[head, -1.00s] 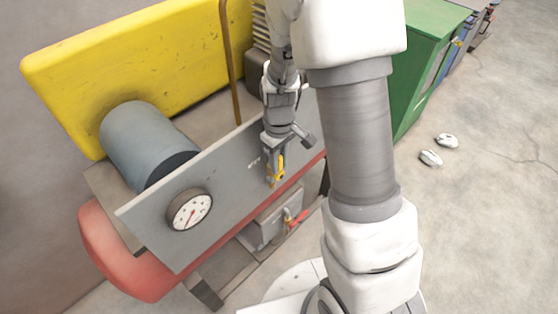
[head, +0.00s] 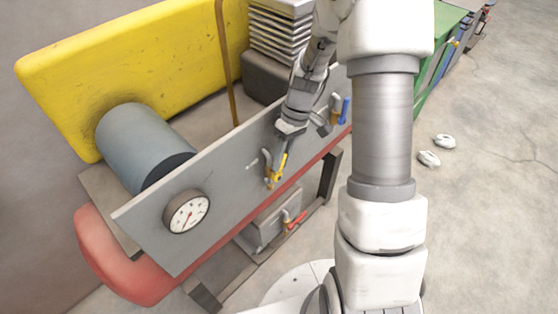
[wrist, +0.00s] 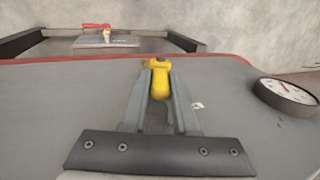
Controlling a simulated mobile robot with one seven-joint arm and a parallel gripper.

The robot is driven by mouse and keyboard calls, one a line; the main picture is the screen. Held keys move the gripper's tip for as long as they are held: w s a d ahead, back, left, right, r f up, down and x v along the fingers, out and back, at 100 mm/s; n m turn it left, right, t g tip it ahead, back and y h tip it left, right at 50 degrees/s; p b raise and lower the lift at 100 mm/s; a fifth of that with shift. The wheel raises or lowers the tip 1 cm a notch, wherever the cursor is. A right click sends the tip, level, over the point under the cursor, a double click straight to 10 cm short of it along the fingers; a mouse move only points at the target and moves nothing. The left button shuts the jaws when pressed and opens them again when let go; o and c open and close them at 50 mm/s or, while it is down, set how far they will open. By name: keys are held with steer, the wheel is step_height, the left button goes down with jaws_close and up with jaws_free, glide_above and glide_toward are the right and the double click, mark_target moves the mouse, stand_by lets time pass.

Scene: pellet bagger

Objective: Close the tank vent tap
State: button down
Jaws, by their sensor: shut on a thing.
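A yellow-handled tap (head: 276,172) is on the grey panel, right of the round gauge. My gripper (head: 271,168) is at this tap, with its wrist leaning up and to the right. In the wrist view the yellow handle (wrist: 159,80) sits between the two grey fingers of my gripper (wrist: 160,92), which are shut on it. The fingers partly hide the tap's body. No readable label shows which tap is the tank vent tap.
A pressure gauge (head: 188,213) is at the panel's left end. A blue-handled tap (head: 345,110) is near its right end. A red-handled valve (head: 297,221) is below on a grey box. A blue-grey cylinder (head: 143,145) and yellow guard (head: 130,60) stand behind the panel.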

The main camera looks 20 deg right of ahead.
steer(key=g+y, duration=0.1)
steer(key=w+d+f+g+y, duration=0.1)
steer(key=y, duration=0.1)
steer(key=shift+d, duration=0.25)
steer(key=shift+w+d+f+g+y+b, duration=0.15)
steer(key=shift+d+f+g+y, duration=0.15)
steer(key=shift+y, duration=0.35)
steer(key=shift+d+f+g+y+b, duration=0.1)
steer(key=shift+f+g+y+b, duration=0.2)
steer(key=shift+y, duration=0.4)
steer(key=shift+w+d+f+g+y, duration=0.15)
steer(key=shift+g+y, duration=0.25)
steer(key=shift+y, duration=0.25)
steer(key=c, duration=0.7)
jaws_free()
steer(key=shift+f+p+v, duration=0.1)
steer(key=shift+p+v, duration=0.7)
steer(key=shift+v, duration=3.5)
steer(key=shift+f+p+v, duration=0.15)
steer(key=shift+p+v, duration=0.6)
steer(key=shift+v, duration=3.6)
steer(key=shift+d, duration=0.2)
